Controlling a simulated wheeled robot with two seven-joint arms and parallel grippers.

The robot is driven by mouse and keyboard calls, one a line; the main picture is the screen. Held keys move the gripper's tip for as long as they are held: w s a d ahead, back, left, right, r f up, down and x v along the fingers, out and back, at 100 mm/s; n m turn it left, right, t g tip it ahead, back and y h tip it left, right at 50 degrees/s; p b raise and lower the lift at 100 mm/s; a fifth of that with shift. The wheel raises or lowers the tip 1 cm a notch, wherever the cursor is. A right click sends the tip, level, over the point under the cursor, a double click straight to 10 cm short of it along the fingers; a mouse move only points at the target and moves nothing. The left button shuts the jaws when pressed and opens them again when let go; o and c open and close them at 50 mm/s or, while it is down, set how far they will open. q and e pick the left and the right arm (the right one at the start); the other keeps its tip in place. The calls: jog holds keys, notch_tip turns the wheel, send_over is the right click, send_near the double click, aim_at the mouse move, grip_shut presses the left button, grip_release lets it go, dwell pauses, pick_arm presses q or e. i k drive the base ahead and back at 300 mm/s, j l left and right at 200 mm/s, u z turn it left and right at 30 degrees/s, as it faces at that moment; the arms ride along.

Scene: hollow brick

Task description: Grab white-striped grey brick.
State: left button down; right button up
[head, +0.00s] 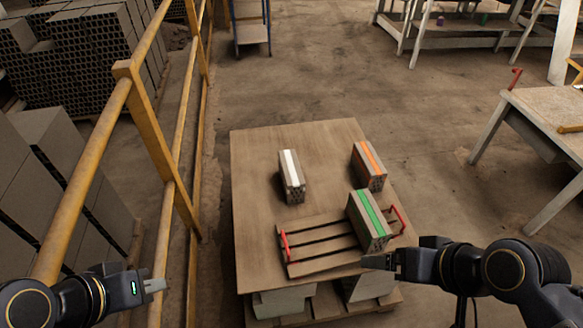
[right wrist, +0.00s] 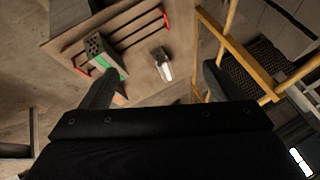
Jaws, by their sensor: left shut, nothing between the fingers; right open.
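The white-striped grey brick (head: 291,177) stands alone on the wooden table (head: 255,215), left of the table's middle. It also shows in the right wrist view (right wrist: 162,64), beyond and between my open right fingers. My right gripper (head: 378,262) is at the table's front right edge, in front of the green-striped brick and well apart from the white-striped one. In the right wrist view its fingers (right wrist: 158,88) are spread with nothing between them. My left gripper (head: 158,285) is shut and empty, left of the table near the railing.
A green-striped brick (head: 368,220) stands on a slatted wooden tray (head: 310,268) with red handles. An orange-striped brick (head: 369,166) stands at the table's right side. A yellow railing (head: 150,125) runs along the left. Another table (head: 548,115) stands at the right.

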aim_at(294, 184)
jog(key=i+l+u, duration=0.15)
jog(key=l, duration=0.55)
jog(key=l+u, duration=0.1)
jog(key=l, duration=0.65)
jog(key=u, duration=1.6)
jog(key=i+l, duration=0.05)
